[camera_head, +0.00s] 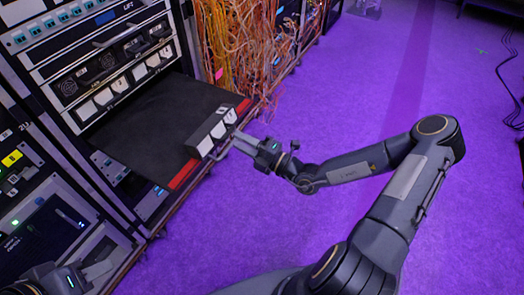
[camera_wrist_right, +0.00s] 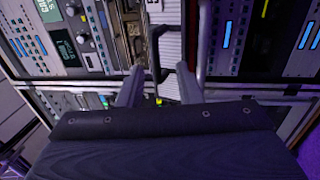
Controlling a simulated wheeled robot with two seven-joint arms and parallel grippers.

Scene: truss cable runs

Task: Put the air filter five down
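A black block with several white faces (camera_head: 214,132) sits at the front edge of a pulled-out black shelf (camera_head: 160,112). I cannot read its markings or tell which unit is air filter five. My right gripper (camera_head: 232,143) is at the block's front side; contact is unclear there. In the right wrist view, the right gripper's fingers (camera_wrist_right: 157,80) stand apart, with a pale ribbed panel (camera_wrist_right: 170,48) and dark handle bars beyond them. I see nothing clamped between them. My left gripper (camera_head: 98,272) is partly in view at the lower left, its opening unclear.
White-faced modules (camera_head: 103,97) sit in the rack above the shelf. The shelf has red edge strips (camera_head: 184,174) and bare surface behind the block. Orange cables (camera_head: 245,45) hang to the right of the rack. The purple floor (camera_head: 350,90) is open at right.

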